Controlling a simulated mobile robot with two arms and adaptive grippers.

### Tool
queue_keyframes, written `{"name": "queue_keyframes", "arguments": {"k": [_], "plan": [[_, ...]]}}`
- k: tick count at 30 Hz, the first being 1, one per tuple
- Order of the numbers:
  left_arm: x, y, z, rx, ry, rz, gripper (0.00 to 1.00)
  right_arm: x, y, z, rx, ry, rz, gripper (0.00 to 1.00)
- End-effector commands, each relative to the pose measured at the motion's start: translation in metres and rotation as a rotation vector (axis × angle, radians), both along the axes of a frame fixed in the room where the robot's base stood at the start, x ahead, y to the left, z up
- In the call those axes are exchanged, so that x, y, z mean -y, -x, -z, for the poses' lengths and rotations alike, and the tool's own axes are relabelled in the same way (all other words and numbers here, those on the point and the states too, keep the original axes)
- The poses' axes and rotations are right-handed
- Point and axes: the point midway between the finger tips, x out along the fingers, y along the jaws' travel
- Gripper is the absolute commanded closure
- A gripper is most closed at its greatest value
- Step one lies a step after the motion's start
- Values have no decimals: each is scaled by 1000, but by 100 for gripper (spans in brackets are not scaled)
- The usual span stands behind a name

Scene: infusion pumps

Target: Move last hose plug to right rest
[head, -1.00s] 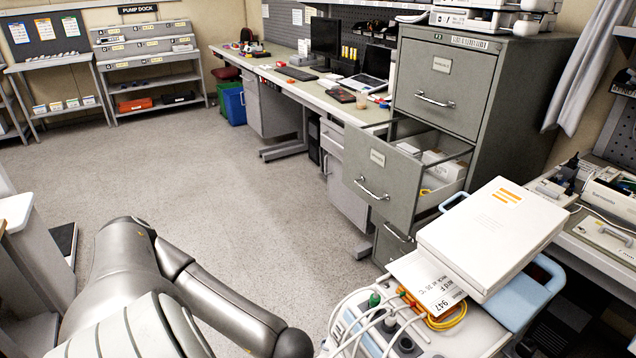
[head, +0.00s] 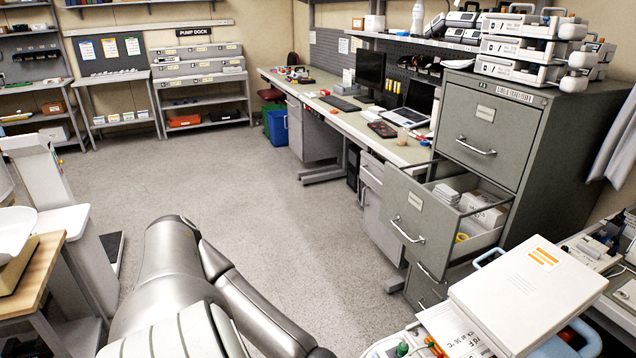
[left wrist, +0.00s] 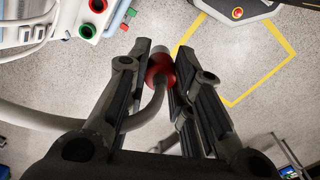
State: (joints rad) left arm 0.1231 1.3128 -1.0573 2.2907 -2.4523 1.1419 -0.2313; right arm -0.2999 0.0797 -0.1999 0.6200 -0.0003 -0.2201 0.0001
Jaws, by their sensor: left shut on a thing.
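In the left wrist view my left gripper (left wrist: 160,58) is shut on a red hose plug (left wrist: 157,76). I cannot make out which part is the right rest. The head view shows only my left arm, not its gripper. My right gripper is not in view.
In the head view a white box (head: 530,296) and a paper sheet (head: 452,333) lie on the equipment at lower right. A filing cabinet (head: 490,145) stands behind with an open drawer (head: 408,222). The middle floor (head: 290,215) is clear. Yellow floor tape (left wrist: 285,72) shows in the wrist view.

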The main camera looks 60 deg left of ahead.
Motion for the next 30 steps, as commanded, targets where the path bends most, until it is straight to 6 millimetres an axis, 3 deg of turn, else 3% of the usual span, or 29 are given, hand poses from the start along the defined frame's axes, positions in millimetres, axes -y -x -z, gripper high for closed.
{"name": "queue_keyframes", "arguments": {"k": [1,15,17,30], "plan": [[0,0,-13,1,0,0,100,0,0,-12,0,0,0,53],[0,-1,-68,1,0,-1,100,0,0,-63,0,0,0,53],[3,-11,-61,5,3,-3,100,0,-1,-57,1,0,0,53],[14,-63,-60,3,1,-1,100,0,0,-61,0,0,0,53]]}}
